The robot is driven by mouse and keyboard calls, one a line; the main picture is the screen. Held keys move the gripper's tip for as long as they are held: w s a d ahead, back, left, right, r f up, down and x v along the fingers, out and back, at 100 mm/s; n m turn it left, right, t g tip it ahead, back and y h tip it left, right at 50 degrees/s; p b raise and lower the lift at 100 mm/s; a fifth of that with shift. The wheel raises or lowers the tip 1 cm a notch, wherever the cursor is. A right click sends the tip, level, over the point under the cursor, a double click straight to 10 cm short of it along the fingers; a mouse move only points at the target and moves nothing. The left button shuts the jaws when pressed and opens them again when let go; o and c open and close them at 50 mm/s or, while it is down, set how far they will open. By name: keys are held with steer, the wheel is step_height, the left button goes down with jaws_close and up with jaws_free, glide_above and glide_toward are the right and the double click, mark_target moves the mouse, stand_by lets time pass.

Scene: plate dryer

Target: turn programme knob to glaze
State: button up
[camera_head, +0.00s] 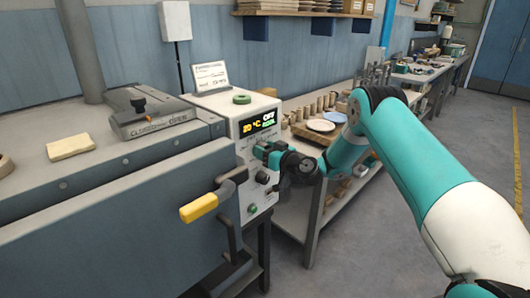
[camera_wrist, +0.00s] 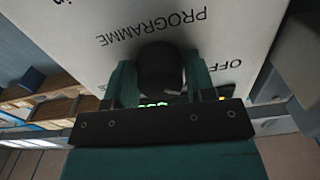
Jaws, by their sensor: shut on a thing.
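The control panel (camera_head: 244,139) is on the right end of the blue-grey dryer, with a lit display (camera_head: 257,124) that shows an orange temperature and green text. My gripper (camera_head: 262,151) is at the upper part of the panel. In the wrist view my gripper (camera_wrist: 160,85) is shut on the dark round programme knob (camera_wrist: 160,68), a teal finger on each side. The panel lettering appears upside down there, with PROGRAMME beside the knob and OFF to the right. The knob's pointer and the GLAZE mark cannot be made out. In the head view my gripper hides the knob.
Below my gripper are another dark knob (camera_head: 262,177) and a green button (camera_head: 252,208). A yellow-handled lever (camera_head: 199,207) juts out at the dryer's front. A bench (camera_head: 308,220) with pottery stands right behind the panel. The floor (camera_head: 400,250) at the right is clear.

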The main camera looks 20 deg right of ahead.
steer(key=shift+f+m+b, duration=0.2)
steer(key=shift+m+b, duration=0.85)
steer(key=shift+m, duration=0.15)
steer(key=m+b, duration=0.2)
steer(key=m, duration=0.1)
steer(key=shift+m, duration=0.3)
steer(key=m+b, duration=0.1)
steer(key=m, duration=0.2)
steer(key=shift+r+m, duration=0.15)
steer(key=shift+m, duration=0.15)
steer(key=m, duration=0.3)
steer(key=shift+m, duration=0.3)
steer(key=m, duration=0.5)
steer(key=shift+r, duration=0.1)
steer(key=shift+d+m+p, duration=0.1)
steer(key=shift+m+p, duration=0.7)
steer(key=shift+m, duration=1.6)
steer(key=o, duration=0.9)
